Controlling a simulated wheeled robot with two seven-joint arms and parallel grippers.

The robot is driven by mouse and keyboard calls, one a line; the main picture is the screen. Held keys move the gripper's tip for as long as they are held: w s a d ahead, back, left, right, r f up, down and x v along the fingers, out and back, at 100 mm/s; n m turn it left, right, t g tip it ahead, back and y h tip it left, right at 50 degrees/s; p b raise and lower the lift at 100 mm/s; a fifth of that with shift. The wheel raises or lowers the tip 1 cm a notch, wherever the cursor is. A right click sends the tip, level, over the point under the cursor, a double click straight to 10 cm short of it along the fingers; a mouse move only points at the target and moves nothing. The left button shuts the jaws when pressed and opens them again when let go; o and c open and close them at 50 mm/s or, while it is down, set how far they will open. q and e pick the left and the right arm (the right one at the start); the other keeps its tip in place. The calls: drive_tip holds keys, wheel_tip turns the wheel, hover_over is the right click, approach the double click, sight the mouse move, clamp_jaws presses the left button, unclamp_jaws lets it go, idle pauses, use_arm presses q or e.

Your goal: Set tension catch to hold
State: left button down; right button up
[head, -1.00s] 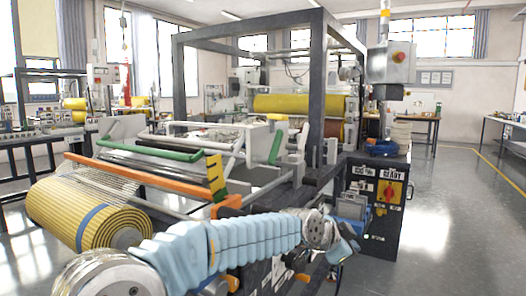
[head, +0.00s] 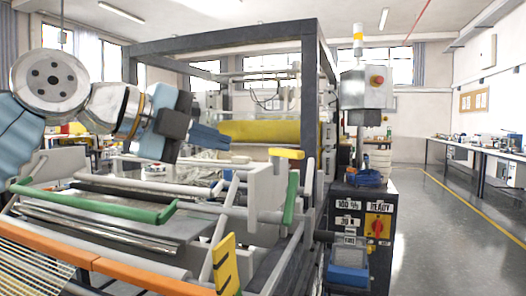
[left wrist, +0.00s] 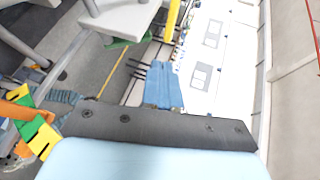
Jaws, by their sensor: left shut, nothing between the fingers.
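My left gripper (head: 210,137) is raised over the machine's left side, with its blue fingers shut and empty, pointing right. The shut fingers also show in the left wrist view (left wrist: 164,88). A green lever (head: 291,198) stands upright on the machine's right side, beside a grey block with a yellow cap (head: 287,153). A yellow, green and black striped piece (head: 226,265) stands at the front; it also shows in the left wrist view (left wrist: 40,136). I cannot tell which of these is the tension catch. The gripper touches none of them. My right gripper is out of view.
A green bar (head: 95,201) and an orange bar (head: 60,250) cross the machine's front. A dark frame (head: 308,110) rises over it. The control cabinet (head: 345,200) reads READY beside a red knob (head: 377,227). The aisle at the right is clear.

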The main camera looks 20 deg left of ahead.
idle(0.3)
use_arm(q)
approach(291, 157)
drive_tip(key=w+d+f, duration=0.1)
drive_tip(key=w+f, duration=0.1)
drive_tip(key=shift+w+d+r+p, duration=0.25)
drive_tip(key=shift+w+d+p, duration=0.6)
drive_tip(key=shift+w+p, duration=0.15)
drive_tip(key=shift+w+d+f, duration=0.1)
drive_tip(key=shift+w+d, duration=0.25)
drive_tip(key=shift+w, duration=0.3)
drive_tip(key=shift+f+y, duration=0.1)
drive_tip(key=shift+y, duration=0.2)
